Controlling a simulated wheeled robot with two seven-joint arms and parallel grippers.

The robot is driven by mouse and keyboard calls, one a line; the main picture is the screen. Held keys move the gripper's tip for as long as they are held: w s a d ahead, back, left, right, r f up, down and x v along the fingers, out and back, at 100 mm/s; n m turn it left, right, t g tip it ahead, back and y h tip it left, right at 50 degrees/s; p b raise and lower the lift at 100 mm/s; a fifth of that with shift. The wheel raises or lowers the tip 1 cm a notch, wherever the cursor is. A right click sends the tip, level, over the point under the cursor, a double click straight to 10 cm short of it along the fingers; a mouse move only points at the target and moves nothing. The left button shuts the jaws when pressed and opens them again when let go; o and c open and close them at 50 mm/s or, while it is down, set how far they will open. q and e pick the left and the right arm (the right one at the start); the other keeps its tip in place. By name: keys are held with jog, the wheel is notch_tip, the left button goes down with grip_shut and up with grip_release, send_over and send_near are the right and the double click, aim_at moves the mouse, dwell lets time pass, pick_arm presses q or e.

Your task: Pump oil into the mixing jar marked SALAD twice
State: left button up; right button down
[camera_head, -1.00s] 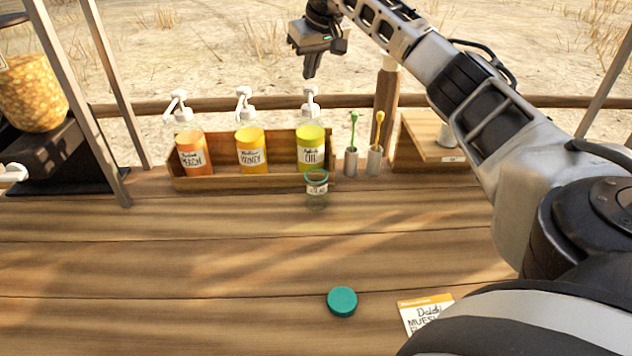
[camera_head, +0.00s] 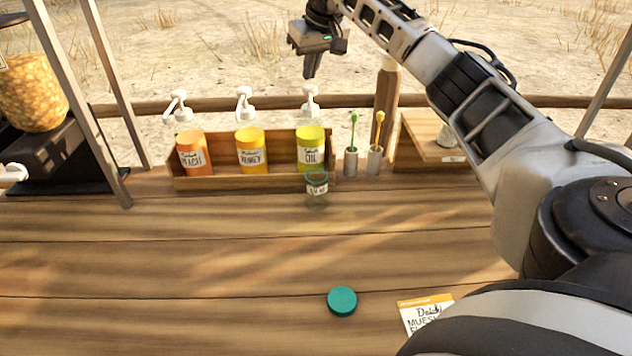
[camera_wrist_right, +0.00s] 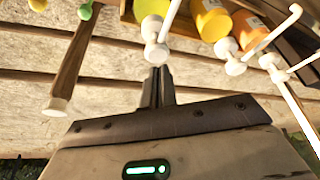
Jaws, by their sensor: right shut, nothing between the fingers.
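The oil bottle (camera_head: 311,150), yellow with a label reading OIL, stands at the right end of a wooden rack. Its white pump head (camera_head: 310,92) is raised, and it also shows in the wrist view (camera_wrist_right: 155,52). A small clear glass jar (camera_head: 317,200) with a green rim and a white label stands open in front of the oil bottle; its lettering is too small to read surely. My right gripper (camera_head: 310,74) is shut and empty, pointing down just above the oil pump head; its fingers (camera_wrist_right: 160,72) show close to that pump. My left gripper is out of view.
Peach (camera_head: 192,155) and honey (camera_head: 250,152) pump bottles share the rack (camera_head: 215,183). Two metal cups (camera_head: 351,163) with green and yellow sticks stand to its right. A green lid (camera_head: 342,301) and a card (camera_head: 421,312) lie in front. The middle of the counter is clear.

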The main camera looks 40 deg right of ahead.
aim_at(310, 86)
jog(key=shift+s+f+b, duration=0.1)
jog(key=shift+f+b, duration=0.25)
jog(key=shift+f, duration=1.25)
jog(key=shift+r, duration=0.1)
jog(key=shift+r+p, duration=0.9)
jog(key=shift+r, duration=0.45)
jog(key=shift+f, duration=0.1)
